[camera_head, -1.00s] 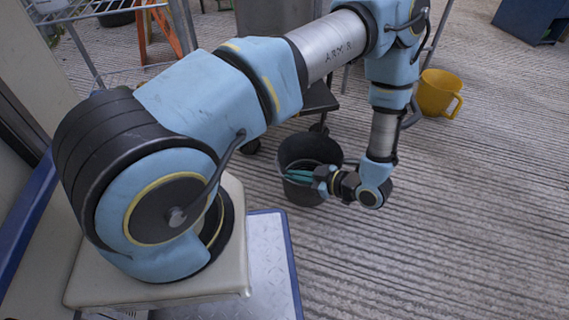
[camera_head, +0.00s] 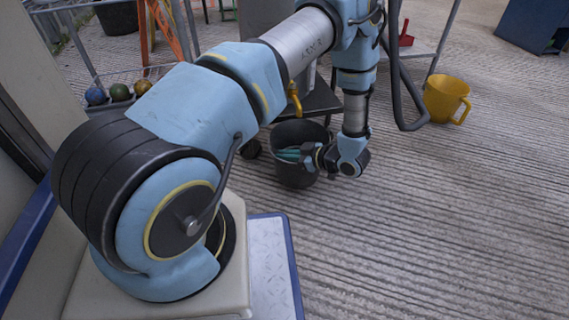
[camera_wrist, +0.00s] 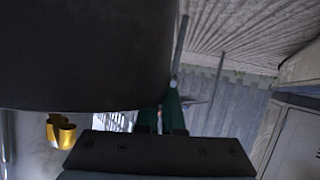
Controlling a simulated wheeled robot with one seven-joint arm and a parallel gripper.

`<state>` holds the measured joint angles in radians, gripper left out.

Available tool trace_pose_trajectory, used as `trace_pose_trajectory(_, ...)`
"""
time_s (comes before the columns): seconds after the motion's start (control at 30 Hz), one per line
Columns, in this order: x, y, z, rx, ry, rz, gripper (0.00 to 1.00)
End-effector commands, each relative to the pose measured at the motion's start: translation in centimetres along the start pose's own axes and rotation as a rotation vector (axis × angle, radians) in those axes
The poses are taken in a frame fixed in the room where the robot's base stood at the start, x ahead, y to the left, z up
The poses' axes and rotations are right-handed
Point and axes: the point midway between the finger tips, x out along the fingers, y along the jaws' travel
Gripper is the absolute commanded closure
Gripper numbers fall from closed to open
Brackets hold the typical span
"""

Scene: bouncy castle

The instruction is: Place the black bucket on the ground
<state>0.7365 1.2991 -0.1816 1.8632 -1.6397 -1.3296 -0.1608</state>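The black bucket (camera_head: 296,175) is upright in the head view, in front of a dark low platform. My gripper (camera_head: 289,154), with green fingers, is at the bucket's near upper side. In the wrist view the bucket (camera_wrist: 85,50) is a large dark surface filling the upper left. The head view does not clearly show whether the bucket's base touches the ground.
A yellow jug-like bucket (camera_head: 446,98) stands on the ribbed concrete ground (camera_head: 430,210) at right. A dark platform (camera_head: 318,100) with a brass tap (camera_head: 294,97) is behind the black bucket. Balls (camera_head: 120,92) sit on a rack at left. The right foreground is clear.

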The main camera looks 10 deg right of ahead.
Motion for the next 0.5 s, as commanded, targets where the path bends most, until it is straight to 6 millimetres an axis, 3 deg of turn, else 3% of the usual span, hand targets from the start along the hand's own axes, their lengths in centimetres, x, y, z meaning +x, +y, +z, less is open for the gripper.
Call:
trace_pose_trajectory(0.03, 0.7, -0.2, 1.5, -0.001, 0.000, -0.001, 1.00)
trace_pose_trajectory(0.1, 1.2, -0.4, 2.6, 0.000, 0.001, -0.001, 1.00)
trace_pose_trajectory(0.5, 1.4, 0.0, 2.4, -0.001, 0.000, 0.001, 1.00)
